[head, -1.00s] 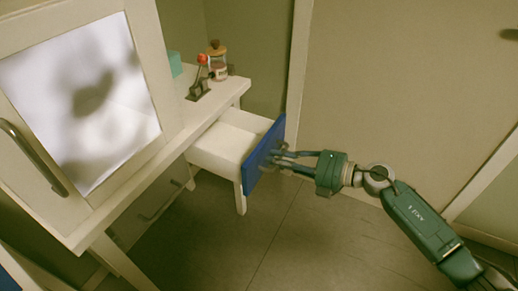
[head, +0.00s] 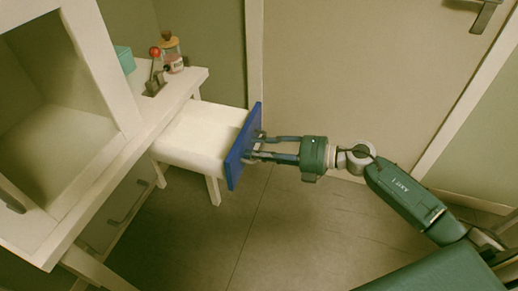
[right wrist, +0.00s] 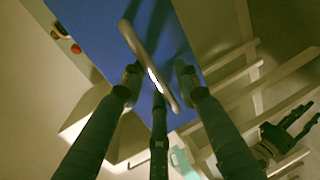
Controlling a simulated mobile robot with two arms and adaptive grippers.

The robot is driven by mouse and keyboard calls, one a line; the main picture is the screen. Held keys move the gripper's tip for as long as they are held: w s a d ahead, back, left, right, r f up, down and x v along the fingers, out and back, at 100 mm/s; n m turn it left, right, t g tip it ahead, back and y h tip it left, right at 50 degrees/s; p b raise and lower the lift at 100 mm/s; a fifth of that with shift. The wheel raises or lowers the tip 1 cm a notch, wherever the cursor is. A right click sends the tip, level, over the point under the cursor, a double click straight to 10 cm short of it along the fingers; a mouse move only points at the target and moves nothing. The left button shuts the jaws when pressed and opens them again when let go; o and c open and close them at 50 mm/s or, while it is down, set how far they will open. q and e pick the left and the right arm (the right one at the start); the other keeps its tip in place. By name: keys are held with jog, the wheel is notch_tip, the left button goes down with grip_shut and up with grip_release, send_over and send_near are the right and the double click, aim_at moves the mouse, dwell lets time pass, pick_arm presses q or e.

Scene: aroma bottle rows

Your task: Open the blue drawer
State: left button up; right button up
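The blue drawer (head: 242,150) is pulled well out of the white table, its blue front facing right and its pale, empty inside showing. My right gripper (head: 258,147) is at this front, coming from the right. In the right wrist view, the drawer's bar handle (right wrist: 146,62) runs between the spread fingertips of the right gripper (right wrist: 158,76), with gaps visible beside it. I cannot tell whether any finger touches it. My left gripper (right wrist: 290,130) shows at the lower right of that view, its dark fingers spread and empty, away from the drawer.
A red-knobbed device (head: 154,75), a wooden-lidded jar (head: 172,52) and a teal box (head: 125,60) stand on the tabletop (head: 190,82). An open-fronted white cabinet (head: 75,60) is at left, above a grey drawer (head: 122,205). The floor (head: 290,230) in front is clear; a door (head: 350,70) stands behind.

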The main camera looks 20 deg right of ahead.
jog(key=shift+d+r, duration=0.1)
jog(key=v, duration=1.1)
jog(key=shift+s+d, duration=0.3)
